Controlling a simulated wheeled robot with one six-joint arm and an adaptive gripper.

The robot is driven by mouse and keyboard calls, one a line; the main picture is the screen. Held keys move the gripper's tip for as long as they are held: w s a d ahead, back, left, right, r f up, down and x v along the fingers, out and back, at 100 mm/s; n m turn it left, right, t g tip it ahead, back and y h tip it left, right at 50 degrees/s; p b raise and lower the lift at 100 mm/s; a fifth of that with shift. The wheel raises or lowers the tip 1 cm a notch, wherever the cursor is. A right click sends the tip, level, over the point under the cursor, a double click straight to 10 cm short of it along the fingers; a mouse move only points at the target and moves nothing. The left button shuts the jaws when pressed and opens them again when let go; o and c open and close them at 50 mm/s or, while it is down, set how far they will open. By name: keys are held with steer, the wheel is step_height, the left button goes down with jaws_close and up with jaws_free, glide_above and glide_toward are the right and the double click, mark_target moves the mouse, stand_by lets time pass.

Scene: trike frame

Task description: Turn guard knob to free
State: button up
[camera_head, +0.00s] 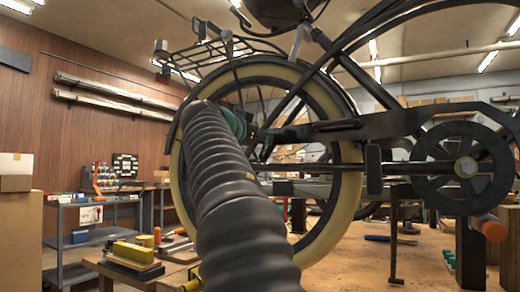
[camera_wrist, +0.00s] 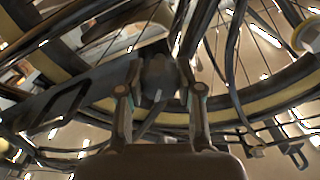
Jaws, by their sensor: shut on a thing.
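In the wrist view my gripper (camera_wrist: 160,94) has its two fingers on either side of a dark, rounded guard knob (camera_wrist: 159,74). It is shut on that knob, which sits in front of the wheel hub area. The chain guard (camera_head: 390,128) is a long dark bar running right toward the chainring in the head view; a dark bar, seemingly the same guard, runs to the left in the wrist view (camera_wrist: 68,92). In the head view my ribbed arm hides most of the gripper and the knob. The knob's turned position cannot be told.
The rear wheel (camera_head: 345,190) with a cream tyre stands behind the gripper. Frame tubes and spokes crowd close around it. The chainring (camera_head: 465,168) and an orange-ended pedal (camera_head: 493,230) are to the right. A workbench (camera_head: 430,265) with tools lies below.

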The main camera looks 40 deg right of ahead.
steer(key=m+b, duration=0.2)
steer(key=m, duration=0.3)
steer(key=shift+f+m+b, duration=0.1)
steer(key=shift+m+b, duration=0.2)
steer(key=m+b, duration=0.1)
steer(key=m, duration=0.4)
steer(key=shift+m, duration=0.3)
steer(key=o, duration=1.2)
steer(key=shift+c, duration=0.2)
steer(key=v, duration=1.2)
